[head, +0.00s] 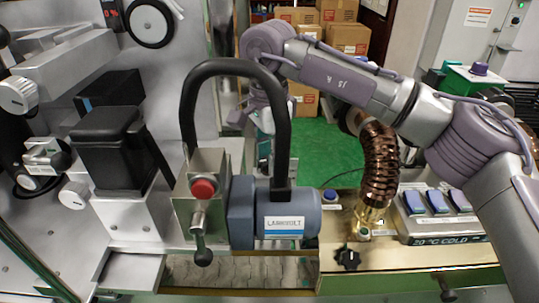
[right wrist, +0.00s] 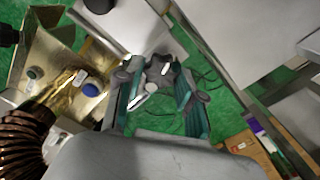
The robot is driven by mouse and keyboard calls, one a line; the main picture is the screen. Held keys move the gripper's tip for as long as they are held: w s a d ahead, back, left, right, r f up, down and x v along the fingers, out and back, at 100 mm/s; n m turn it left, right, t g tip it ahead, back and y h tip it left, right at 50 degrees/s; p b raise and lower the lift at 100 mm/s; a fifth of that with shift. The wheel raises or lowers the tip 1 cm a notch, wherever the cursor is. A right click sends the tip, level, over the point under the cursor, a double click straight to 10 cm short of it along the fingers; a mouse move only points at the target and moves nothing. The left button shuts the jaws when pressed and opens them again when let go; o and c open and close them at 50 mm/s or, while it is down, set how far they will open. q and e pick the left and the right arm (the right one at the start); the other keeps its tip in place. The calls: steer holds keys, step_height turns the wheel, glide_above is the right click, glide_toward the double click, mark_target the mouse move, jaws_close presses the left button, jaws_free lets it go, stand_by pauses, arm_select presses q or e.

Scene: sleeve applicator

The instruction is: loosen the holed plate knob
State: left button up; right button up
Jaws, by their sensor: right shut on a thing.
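My right gripper (head: 264,150) is at the upper middle of the head view, pointing down behind the black curved hose or handle, which partly hides it. In the right wrist view its teal-sided fingers (right wrist: 160,82) close around a small pale and grey part, which I take to be the holed plate knob (right wrist: 164,68). Only a little of the knob shows between the fingers, and its plate cannot be made out clearly. My left gripper is not in view.
A blue-grey motor (head: 290,222) and a box with a red button (head: 203,188) stand in front of the gripper. A copper flexible hose (head: 380,165) rises at right, near a black star knob (head: 347,258). Cardboard boxes (head: 348,38) stand behind on green floor.

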steer(key=shift+r+n, duration=0.1)
steer(key=shift+n, duration=0.2)
steer(key=o, duration=1.1)
steer(key=shift+o, duration=0.2)
step_height(320, 180, up, 12)
